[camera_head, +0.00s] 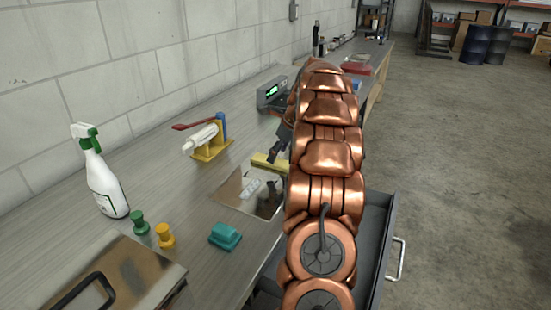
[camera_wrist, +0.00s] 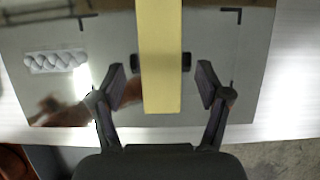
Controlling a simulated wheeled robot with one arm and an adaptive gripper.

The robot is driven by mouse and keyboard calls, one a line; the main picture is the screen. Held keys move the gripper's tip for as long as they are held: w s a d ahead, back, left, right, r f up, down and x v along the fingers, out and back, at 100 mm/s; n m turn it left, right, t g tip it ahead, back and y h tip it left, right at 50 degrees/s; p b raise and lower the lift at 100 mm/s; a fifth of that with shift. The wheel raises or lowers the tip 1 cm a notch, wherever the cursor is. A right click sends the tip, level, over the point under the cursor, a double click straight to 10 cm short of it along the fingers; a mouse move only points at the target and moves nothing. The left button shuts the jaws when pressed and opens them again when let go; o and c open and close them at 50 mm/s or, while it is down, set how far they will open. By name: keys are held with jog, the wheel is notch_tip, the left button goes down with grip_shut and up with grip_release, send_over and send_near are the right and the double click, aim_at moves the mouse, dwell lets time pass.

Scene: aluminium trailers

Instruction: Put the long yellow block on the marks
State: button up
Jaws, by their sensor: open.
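The long yellow block (camera_wrist: 160,60) lies across the shiny metal plate in the wrist view, between black corner marks (camera_wrist: 233,14) on the right and more marks (camera_wrist: 90,19) on the left. In the head view the block (camera_head: 267,162) shows at the far edge of the plate (camera_head: 233,192), partly hidden by my arm. My gripper (camera_wrist: 162,84) is open, with its fingers on either side of the block's near part and gaps between them and it. In the head view my gripper (camera_head: 277,147) is mostly hidden behind my arm.
A small white moulded piece (camera_wrist: 55,62) lies on the plate left of the block. A yellow stand with a white cylinder (camera_head: 207,142), a spray bottle (camera_head: 103,180), green (camera_head: 139,222) and yellow (camera_head: 165,236) knobs and a teal block (camera_head: 225,236) stand on the bench. An open drawer (camera_head: 372,250) juts out below.

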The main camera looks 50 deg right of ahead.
jog(key=v, duration=0.9)
jog(key=shift+r+b, duration=0.2)
jog(key=shift+b, duration=0.15)
jog(key=shift+s, duration=0.15)
